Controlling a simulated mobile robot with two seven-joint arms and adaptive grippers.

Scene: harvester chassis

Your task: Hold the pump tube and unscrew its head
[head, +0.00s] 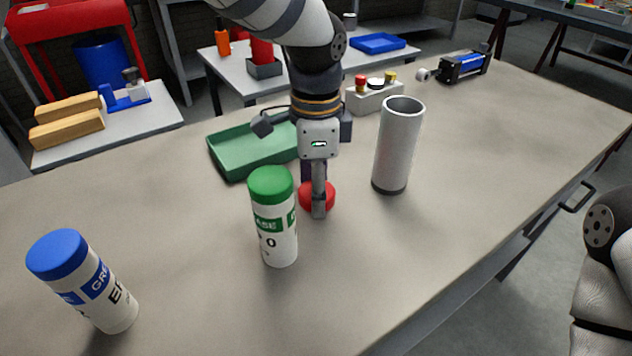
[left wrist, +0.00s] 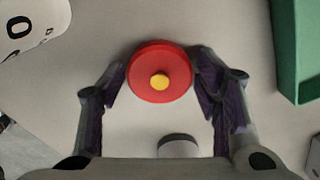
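The pump tube (head: 397,150) is a grey cylinder with a dark foot and an open top. It stands upright on the workbench, right of my left gripper (head: 319,212), and no gripper is at it. What looks like its foot shows low in the left wrist view (left wrist: 178,148). A round red piece with a yellow centre (left wrist: 160,62), possibly the pump's head, is separate from the tube, low at the bench. The fingers of my left gripper (left wrist: 158,75) stand wide on either side of it, with a narrow gap at one side. My right gripper is out of view.
A green-capped can (head: 275,225) stands close in front of my left gripper, and a blue-capped can (head: 90,290) front left. A green tray (head: 228,168) lies behind. A grey button block (head: 373,98) and a blue cylinder part (head: 465,66) are farther back. The bench's right side is clear.

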